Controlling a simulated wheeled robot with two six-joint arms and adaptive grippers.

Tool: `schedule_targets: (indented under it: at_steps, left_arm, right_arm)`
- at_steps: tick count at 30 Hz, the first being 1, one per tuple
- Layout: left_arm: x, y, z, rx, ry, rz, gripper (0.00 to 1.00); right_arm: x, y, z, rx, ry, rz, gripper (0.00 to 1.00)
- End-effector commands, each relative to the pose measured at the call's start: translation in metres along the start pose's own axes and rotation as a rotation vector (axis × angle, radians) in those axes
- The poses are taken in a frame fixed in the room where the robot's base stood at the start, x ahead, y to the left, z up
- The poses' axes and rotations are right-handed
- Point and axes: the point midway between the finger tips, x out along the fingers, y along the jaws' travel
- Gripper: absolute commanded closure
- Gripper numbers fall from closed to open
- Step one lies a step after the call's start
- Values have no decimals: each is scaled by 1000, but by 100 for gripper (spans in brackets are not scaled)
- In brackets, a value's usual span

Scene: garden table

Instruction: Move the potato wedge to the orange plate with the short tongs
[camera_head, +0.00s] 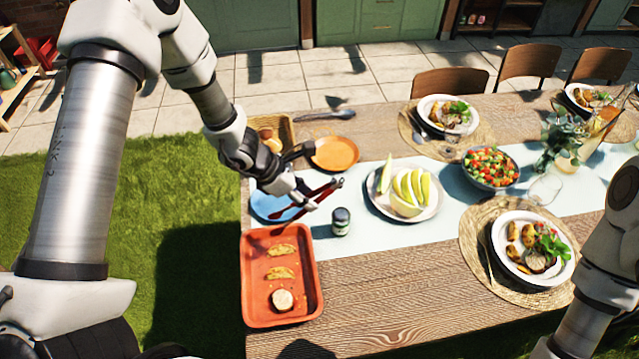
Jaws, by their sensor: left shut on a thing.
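My left gripper (297,197) is shut on the short tongs (322,194), dark red with dark tips, and holds them above the blue plate's right side. The tips point right and nothing shows between them. Two potato wedges (281,272) lie in the orange-red tray (247,292), below the gripper in the picture; the other wedge (282,249) is nearer the tray's far end. The orange plate (334,152) is empty and lies beyond the tongs. My right arm shows at the right edge, but its gripper is out of view.
A blue plate (262,207) is partly hidden under the gripper. A dark jar (340,222) stands right of the tray. A pale round piece (282,300) lies in the tray. A melon plate (432,207), salad bowl (490,167) and served plates stand rightward. The front wood is clear.

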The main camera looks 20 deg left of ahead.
Motion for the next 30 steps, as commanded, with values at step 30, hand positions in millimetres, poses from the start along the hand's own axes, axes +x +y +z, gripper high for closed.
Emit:
schedule_targets:
  at_steps: [30]
  left_arm:
    - [29, 6, -23, -71, -33, 51, 70]
  right_arm:
    - [19, 0, 0, 0, 0, 0, 60]
